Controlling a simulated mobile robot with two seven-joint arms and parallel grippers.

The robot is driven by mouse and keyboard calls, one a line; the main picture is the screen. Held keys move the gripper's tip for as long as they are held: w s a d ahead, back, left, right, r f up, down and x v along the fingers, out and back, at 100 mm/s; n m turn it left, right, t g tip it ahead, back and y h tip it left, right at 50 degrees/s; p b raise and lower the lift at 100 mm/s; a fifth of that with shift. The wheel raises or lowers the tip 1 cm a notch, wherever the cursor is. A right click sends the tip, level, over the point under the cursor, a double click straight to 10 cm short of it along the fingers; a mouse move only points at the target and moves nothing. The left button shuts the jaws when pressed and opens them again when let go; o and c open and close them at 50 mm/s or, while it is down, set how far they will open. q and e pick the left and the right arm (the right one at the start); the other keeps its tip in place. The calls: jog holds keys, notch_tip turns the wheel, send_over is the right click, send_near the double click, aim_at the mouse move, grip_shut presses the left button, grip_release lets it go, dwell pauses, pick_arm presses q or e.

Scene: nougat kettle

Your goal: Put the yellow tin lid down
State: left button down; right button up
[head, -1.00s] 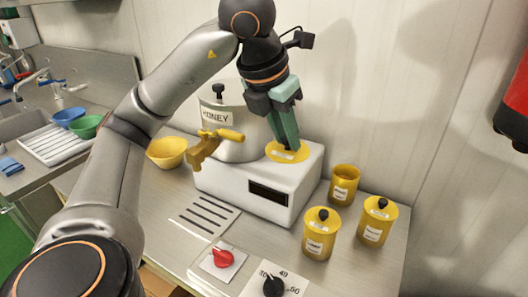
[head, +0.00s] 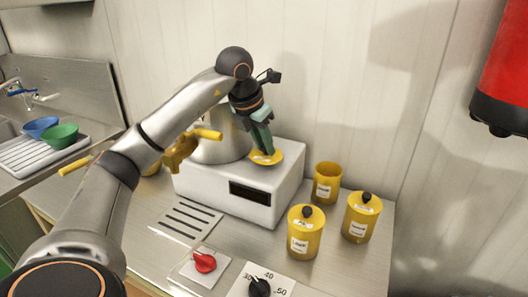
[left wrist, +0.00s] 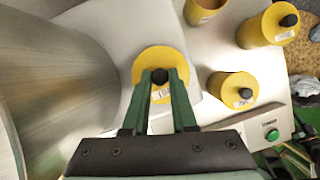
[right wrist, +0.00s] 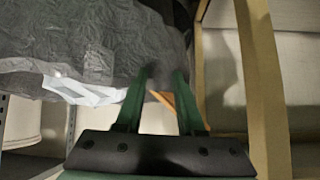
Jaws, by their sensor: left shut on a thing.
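The yellow tin lid (head: 265,158) is a flat round disc with a black knob, over the right part of the white box's top (head: 285,152). My left gripper (head: 264,150) points down and is shut on the knob. The left wrist view shows the lid (left wrist: 180,62) with the knob between my left fingertips (left wrist: 160,75). I cannot tell whether the lid touches the box. An open yellow tin (head: 327,183) stands right of the box. In the right wrist view my right gripper (right wrist: 165,72) has its fingers apart, holding nothing I can make out.
Two lidded yellow tins (head: 305,235) (head: 361,217) stand in front of and right of the open tin. A steel kettle (head: 220,145) with a yellow tap (head: 180,152) stands on the box's left. A red knob (head: 205,262) and a black knob (head: 259,288) are at the front.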

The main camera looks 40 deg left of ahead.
pick_arm(q)
jog(key=shift+f, duration=1)
jog(key=shift+f, duration=0.15)
jog(key=c, duration=0.7)
grip_release()
jog(key=shift+r, duration=0.25)
jog(key=p+v, duration=0.1)
jog(key=v, duration=1.1)
jog(key=shift+s+f, duration=0.1)
